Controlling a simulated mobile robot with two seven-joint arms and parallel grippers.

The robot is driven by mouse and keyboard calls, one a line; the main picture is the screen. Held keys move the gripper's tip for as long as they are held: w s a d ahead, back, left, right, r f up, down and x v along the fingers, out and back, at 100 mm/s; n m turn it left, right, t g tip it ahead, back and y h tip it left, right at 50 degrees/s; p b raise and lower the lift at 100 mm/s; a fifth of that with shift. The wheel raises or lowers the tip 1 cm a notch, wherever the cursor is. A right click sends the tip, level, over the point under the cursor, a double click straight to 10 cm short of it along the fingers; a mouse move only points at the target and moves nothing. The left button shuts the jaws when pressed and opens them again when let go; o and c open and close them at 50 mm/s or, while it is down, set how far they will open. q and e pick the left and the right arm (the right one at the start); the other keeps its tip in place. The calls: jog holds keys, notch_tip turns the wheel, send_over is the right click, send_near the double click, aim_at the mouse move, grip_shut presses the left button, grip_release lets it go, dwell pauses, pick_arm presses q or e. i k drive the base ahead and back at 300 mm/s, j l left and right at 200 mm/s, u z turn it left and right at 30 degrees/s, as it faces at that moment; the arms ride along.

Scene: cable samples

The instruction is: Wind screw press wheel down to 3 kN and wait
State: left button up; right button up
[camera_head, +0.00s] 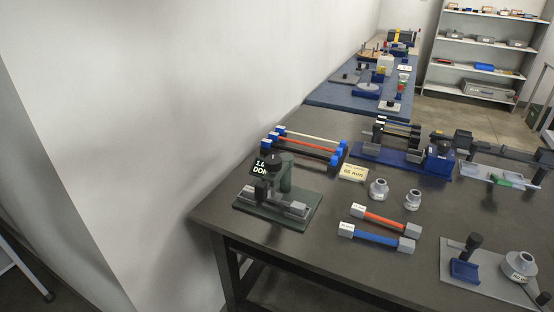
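A dark green press-like device (283,172) stands on a green base plate at the near left of the dark bench. It has a dark round knob or wheel (272,160) at its top and a grey sample or bar lies across its base. Neither of my grippers can be made out in the head view.
The dark bench (320,245) holds red and blue cable samples (380,218), grey fittings (378,189), a "60 mm" sign (353,173), a blue-based fixture (400,155) and a grey plate fixture (485,270). A wall borders the left; shelves (480,68) stand behind.

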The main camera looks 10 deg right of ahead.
aim_at(272, 164)
jog(key=i+j+z, duration=0.35)
jog(key=j+z, duration=0.2)
jog(key=i+j+z, duration=0.1)
jog(key=j+z, duration=0.15)
jog(key=j, duration=0.2)
